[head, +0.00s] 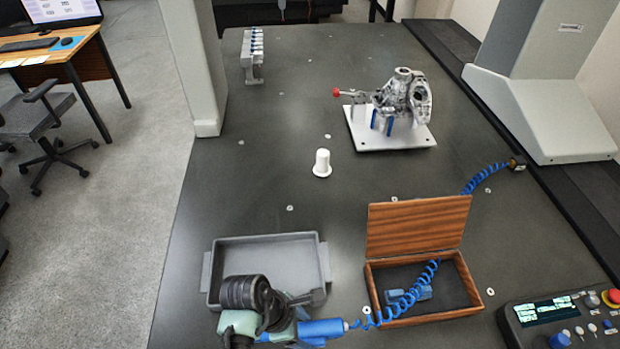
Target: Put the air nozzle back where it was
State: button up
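The air nozzle (322,328) is a blue, roughly cylindrical body at the bottom of the head view, lying nearly level. A coiled blue hose (405,301) leaves its right end, passes through the open wooden box and behind its lid, and comes out toward a dark fitting (517,164) at the table's right side. My gripper (298,316) is at the nozzle's left part and appears shut on it, in front of the grey tray. My wrist hides much of the fingers and the nozzle's left end.
The grey tray (284,239) is behind my gripper. The wooden box (417,233) has its lid up and a blue piece (422,293) inside. A white stepped cylinder (322,163), a fixture plate (363,139) with a metal casting, and a control panel (562,322) stand around. Mid-table is mostly clear.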

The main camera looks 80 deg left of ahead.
notch_tip(320, 180, down, 8)
jog(key=shift+f+b, duration=0.25)
jog(key=shift+b, duration=0.25)
jog(key=o, duration=0.8)
jog(key=shift+f, duration=0.15)
jog(key=p+v, duration=0.1)
jog(key=v, duration=1.1)
jog(key=shift+p, duration=0.35)
